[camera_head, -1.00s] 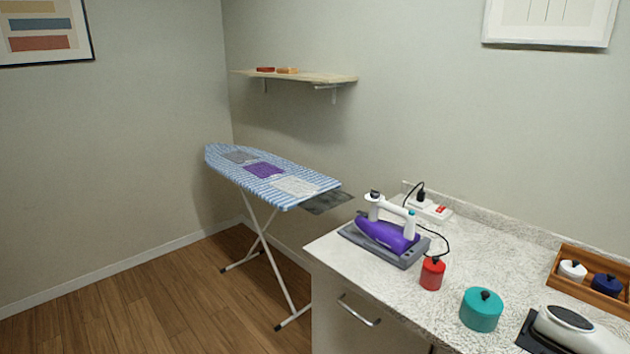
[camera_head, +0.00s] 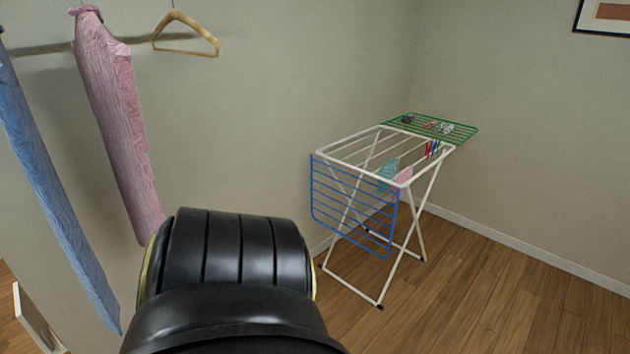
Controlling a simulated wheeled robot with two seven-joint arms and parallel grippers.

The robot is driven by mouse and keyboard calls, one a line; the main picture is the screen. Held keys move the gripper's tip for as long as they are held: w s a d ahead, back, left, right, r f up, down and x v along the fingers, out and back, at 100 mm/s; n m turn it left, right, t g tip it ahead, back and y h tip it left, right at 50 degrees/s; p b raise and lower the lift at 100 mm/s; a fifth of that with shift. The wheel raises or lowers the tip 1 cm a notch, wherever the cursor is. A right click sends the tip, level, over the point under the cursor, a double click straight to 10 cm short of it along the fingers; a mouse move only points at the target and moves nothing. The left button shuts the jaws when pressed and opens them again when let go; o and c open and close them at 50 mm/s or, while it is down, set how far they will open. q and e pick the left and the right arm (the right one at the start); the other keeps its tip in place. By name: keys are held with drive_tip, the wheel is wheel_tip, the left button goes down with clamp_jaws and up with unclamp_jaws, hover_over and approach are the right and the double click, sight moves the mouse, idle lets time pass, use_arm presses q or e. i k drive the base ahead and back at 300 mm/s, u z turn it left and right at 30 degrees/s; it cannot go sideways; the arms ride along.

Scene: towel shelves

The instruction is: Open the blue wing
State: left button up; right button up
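The blue wing (camera_head: 352,208) is a blue wire grid on the near side of a white drying rack (camera_head: 345,151). It hangs down steeply from the rack's top edge. The green wing (camera_head: 462,131) at the far side lies out flat, level with the rack's top. Small dark and light items lie on the green wing. A black rounded part of my own body fills the bottom centre. Neither of my grippers shows.
A pink shirt (camera_head: 112,115) and a blue striped garment (camera_head: 52,185) hang at the left. An empty wooden hanger (camera_head: 187,35) is beside them. Clothes pegs (camera_head: 432,149), a teal cloth (camera_head: 388,175) and a pink cloth (camera_head: 405,174) hang on the rack. Wooden floor (camera_head: 480,290) right of the rack is clear.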

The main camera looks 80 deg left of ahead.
sight(396, 198)
drive_tip(key=u, duration=2.05)
drive_tip(key=i, duration=1)
